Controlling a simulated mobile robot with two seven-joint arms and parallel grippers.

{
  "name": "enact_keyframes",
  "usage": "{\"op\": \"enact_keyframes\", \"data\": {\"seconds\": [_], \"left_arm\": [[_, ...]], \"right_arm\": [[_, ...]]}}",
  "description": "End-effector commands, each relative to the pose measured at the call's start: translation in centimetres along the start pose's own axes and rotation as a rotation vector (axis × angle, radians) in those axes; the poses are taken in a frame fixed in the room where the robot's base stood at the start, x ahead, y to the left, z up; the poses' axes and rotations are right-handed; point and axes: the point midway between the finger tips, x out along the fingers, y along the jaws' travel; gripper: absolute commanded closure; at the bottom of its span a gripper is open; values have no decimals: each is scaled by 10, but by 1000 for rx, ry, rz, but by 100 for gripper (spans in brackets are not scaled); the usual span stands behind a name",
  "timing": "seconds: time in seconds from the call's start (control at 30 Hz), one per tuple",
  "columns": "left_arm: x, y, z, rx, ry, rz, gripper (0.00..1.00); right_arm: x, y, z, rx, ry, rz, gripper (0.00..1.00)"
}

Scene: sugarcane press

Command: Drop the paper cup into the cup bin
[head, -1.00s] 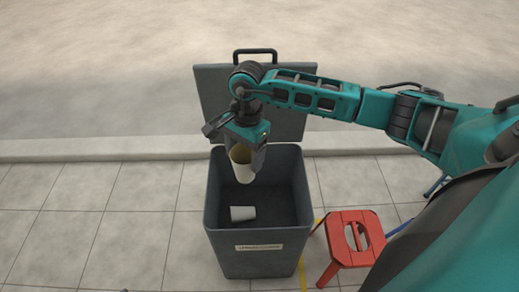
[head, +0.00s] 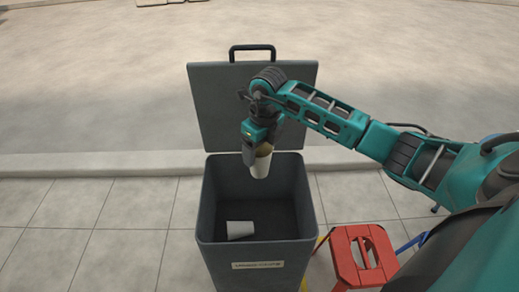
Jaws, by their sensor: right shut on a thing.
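A pale paper cup (head: 261,168) is held by my right gripper (head: 260,152), which is shut on it. The cup hangs roughly upright over the back part of the cup bin's opening. The cup bin (head: 258,255) is a dark grey square box with its lid (head: 225,100) raised at the back and a label on its front. Another white cup (head: 240,230) lies on its side on the bin's floor. My left gripper is not in view.
Tiled pavement (head: 100,230) to the left of the bin is clear. A low kerb (head: 90,164) runs behind the bin.

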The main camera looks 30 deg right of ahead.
Motion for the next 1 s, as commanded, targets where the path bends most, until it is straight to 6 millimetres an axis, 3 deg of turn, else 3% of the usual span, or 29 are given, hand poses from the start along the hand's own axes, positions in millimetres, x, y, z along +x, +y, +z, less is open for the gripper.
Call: {"op": "enact_keyframes", "data": {"seconds": [0.33,0.73,0.77,1.0], "left_arm": [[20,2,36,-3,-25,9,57],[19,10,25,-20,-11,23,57],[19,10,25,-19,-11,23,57],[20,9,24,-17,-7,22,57]], "right_arm": [[45,1,-6,-3,1,1,57],[51,0,-7,-4,1,1,57],[51,0,-7,-4,1,1,26],[51,0,-6,-4,1,1,4]]}}
